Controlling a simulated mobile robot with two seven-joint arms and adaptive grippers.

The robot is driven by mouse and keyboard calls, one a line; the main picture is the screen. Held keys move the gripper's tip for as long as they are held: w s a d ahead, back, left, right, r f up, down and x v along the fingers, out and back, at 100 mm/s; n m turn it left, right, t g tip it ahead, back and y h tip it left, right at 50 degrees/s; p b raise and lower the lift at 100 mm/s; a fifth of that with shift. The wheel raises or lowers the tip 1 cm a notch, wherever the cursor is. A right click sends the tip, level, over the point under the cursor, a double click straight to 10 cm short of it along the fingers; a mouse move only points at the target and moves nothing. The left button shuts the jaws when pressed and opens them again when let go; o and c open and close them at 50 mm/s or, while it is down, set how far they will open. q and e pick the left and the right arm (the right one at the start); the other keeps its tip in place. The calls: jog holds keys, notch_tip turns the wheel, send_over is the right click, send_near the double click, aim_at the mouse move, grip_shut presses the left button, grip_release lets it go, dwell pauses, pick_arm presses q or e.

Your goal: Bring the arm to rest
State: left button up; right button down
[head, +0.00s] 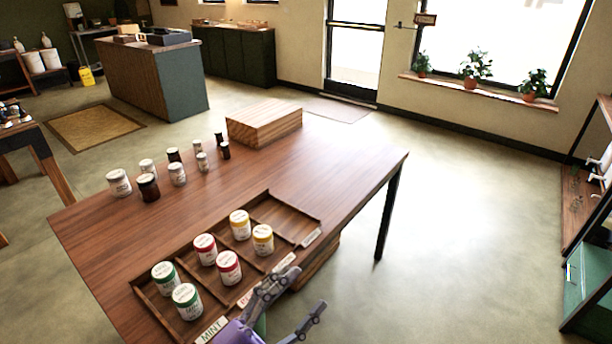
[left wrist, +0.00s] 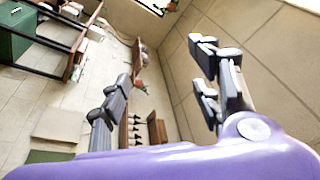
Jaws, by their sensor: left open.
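My left gripper (head: 304,290) is at the bottom of the head view, by the near edge of the wooden table, with its fingers spread and nothing between them. In the left wrist view the gripper (left wrist: 160,75) shows two separate grey fingers above its purple body, pointing out into the room. It partly covers the front edge of the divided wooden tray (head: 287,195) and a label there. My right gripper is in neither view.
The tray holds green-lidded jars (head: 186,301), red-lidded jars (head: 229,268) and yellow-lidded jars (head: 263,240); its far compartment is empty. Several white and dark jars (head: 119,183) and a wooden block (head: 264,124) stand behind. Floor right of the table (head: 330,165) is clear.

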pick_arm(q)
jog(key=s+a+f+n+t+y, duration=0.1)
jog(key=a+f+n+y, duration=0.8)
jog(key=f, duration=0.2)
jog(key=s+a+f+n+g+y+p, duration=0.1)
jog(key=s+a+f+n+g+y, duration=0.1)
jog(key=s+f, duration=0.7)
jog(key=s+a+f+n+g+y, duration=0.3)
jog(key=s+a+f+n, duration=0.3)
jog(key=s+f, duration=0.3)
jog(key=shift+s+a+f+g+p, duration=0.4)
jog(key=shift+a+g, duration=0.2)
jog(key=shift+g, duration=0.3)
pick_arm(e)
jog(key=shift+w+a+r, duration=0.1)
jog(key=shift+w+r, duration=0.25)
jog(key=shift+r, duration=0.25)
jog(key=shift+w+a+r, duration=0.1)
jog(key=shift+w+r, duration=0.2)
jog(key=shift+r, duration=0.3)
